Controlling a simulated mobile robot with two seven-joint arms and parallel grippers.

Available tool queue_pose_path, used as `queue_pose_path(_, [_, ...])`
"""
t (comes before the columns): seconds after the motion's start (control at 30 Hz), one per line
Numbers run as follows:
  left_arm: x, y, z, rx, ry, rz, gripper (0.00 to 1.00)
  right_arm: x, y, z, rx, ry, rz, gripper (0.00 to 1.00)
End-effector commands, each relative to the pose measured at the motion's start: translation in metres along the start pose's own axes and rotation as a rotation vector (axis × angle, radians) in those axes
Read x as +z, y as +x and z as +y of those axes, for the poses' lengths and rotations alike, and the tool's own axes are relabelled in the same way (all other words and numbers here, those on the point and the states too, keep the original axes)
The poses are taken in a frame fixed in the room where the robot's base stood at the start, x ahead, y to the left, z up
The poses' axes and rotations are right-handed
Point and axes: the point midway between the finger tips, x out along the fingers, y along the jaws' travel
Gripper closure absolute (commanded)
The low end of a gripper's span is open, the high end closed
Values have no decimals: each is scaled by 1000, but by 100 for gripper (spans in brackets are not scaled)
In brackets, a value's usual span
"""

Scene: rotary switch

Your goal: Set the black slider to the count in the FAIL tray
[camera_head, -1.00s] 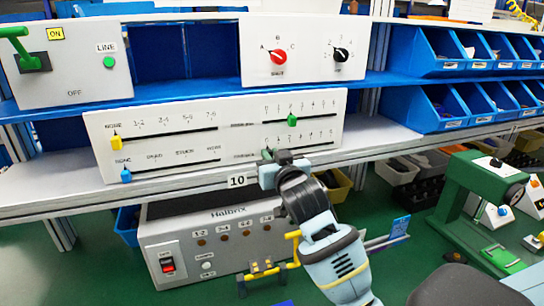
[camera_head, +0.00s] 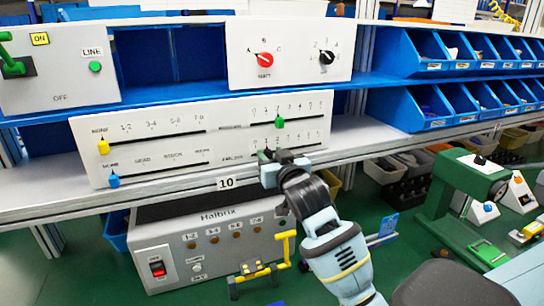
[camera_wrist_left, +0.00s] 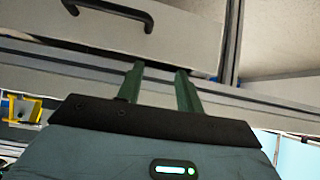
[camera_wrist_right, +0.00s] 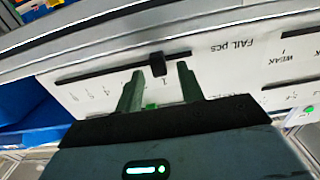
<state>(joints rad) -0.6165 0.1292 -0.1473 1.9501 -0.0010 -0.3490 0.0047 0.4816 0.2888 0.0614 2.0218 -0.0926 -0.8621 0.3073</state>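The white slider panel (camera_head: 75,135) stands on the shelf. Its black slider (camera_wrist_right: 157,63) shows in the right wrist view, upside down, on the FAIL pcs slot near the 1 mark. My right gripper (camera_wrist_right: 159,68) has its fingers apart, one on each side of the black knob; contact is unclear. In the head view the right gripper (camera_head: 267,158) partly hides the knob at the panel's lower right. My left gripper (camera_wrist_left: 158,72) is open and empty in front of a grey surface with a black handle (camera_wrist_left: 120,10). I cannot identify a FAIL tray.
The panel also has a green slider (camera_head: 279,122), a yellow slider (camera_head: 103,148) and a blue slider (camera_head: 113,180). Above is a box with red (camera_head: 265,60) and black (camera_head: 327,57) knobs. Blue bins (camera_head: 440,106) stand at right; a Halbrix box (camera_head: 150,235) is below.

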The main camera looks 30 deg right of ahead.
Motion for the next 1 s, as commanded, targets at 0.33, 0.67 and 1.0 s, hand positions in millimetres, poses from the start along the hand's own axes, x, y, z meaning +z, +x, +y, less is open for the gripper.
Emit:
queue_pose_path(0.33, [5,0,0,1,-2,-10,64,2,-26,0,-1,0,-1,62])
queue_pose_path(0.67, [7,0,1,2,-3,-13,64,1,-70,0,-1,1,-1,62])
queue_pose_path(1.0, [6,0,2,2,-6,-13,64,0,-78,0,0,0,0,62])
